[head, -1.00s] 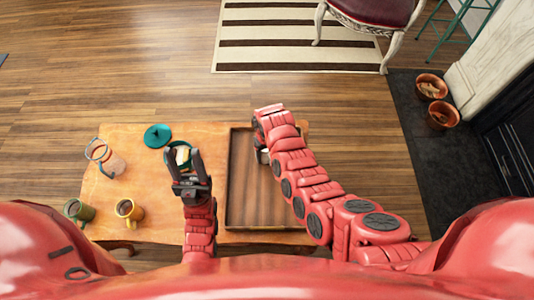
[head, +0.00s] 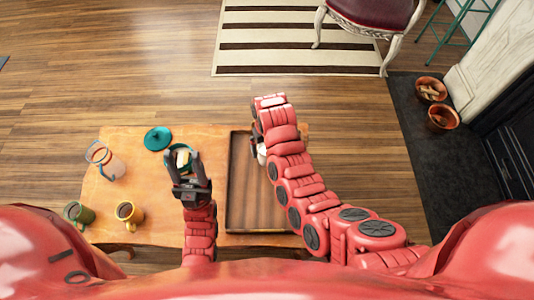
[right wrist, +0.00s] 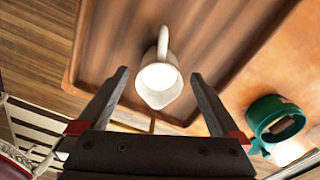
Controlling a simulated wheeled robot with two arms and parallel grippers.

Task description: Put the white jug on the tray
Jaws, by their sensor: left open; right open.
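The white jug (right wrist: 158,80) stands upright on the tray near its far rim, in the right wrist view. Its handle points up in the picture. In the head view only a small white part of the jug (head: 261,154) shows beside my right arm. The brown wooden tray (head: 263,215) lies on the table. My right gripper (right wrist: 157,75) is open, with a finger on each side of the jug and clear gaps to it. In the head view my right gripper is mostly hidden by its arm. My left gripper (head: 182,158) is open at the teal pot (head: 180,148).
The wooden table (head: 120,195) also bears a teal lid (head: 157,138), a glass jar (head: 108,163), a green mug (head: 78,213) and a yellow mug (head: 128,213). The tray's near and middle parts are clear. A chair (head: 370,15) stands beyond the table.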

